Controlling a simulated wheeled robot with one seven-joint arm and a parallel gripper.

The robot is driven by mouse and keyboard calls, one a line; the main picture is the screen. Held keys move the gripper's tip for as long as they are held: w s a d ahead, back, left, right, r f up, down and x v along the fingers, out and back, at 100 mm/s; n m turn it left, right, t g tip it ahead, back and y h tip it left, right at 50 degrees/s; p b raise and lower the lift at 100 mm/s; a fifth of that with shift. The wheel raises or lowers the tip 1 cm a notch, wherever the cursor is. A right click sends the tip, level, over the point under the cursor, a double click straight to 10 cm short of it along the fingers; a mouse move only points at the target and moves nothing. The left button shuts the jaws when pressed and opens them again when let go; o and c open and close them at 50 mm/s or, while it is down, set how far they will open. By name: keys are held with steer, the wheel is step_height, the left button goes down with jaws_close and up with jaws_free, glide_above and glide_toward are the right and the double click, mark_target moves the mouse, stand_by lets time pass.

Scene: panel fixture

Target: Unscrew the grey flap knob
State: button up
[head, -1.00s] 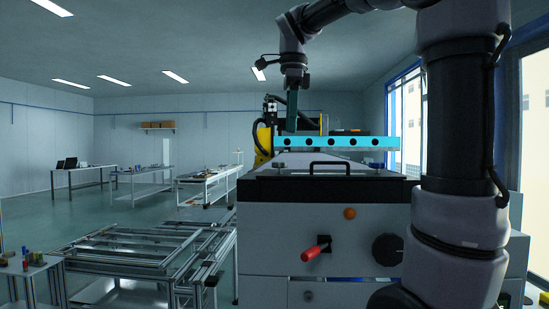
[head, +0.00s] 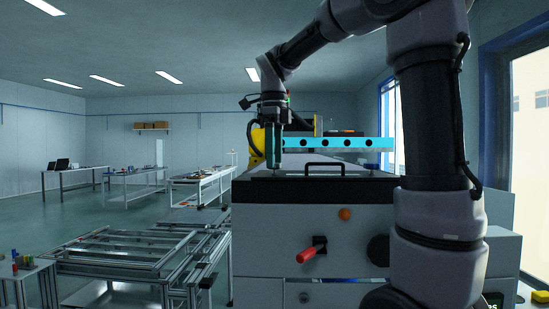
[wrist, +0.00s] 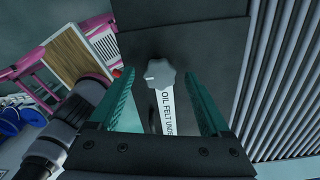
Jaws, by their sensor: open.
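The grey knob (wrist: 160,73), lobed with a white mark on its rim, sits on a dark flap (wrist: 212,45) in the wrist view. A pale strip lettered "OIL FELT UNDE…" (wrist: 169,110) lies below it. My gripper (wrist: 159,80) is open, with one green finger on each side of the knob; I see no contact. In the head view my gripper (head: 273,160) points down over the left part of the cabinet's dark top (head: 225,190). I cannot make out the knob there.
A black bar handle (head: 324,164) stands on the cabinet top right of my gripper. A cyan bar with holes (head: 365,143) is close behind. The cabinet front has a red lever (head: 306,256) and an orange button (head: 345,214). Ribbed grey slats (wrist: 280,80) lie right of the flap.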

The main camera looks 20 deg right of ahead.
steer(key=shift+f, duration=0.2)
jaws_close()
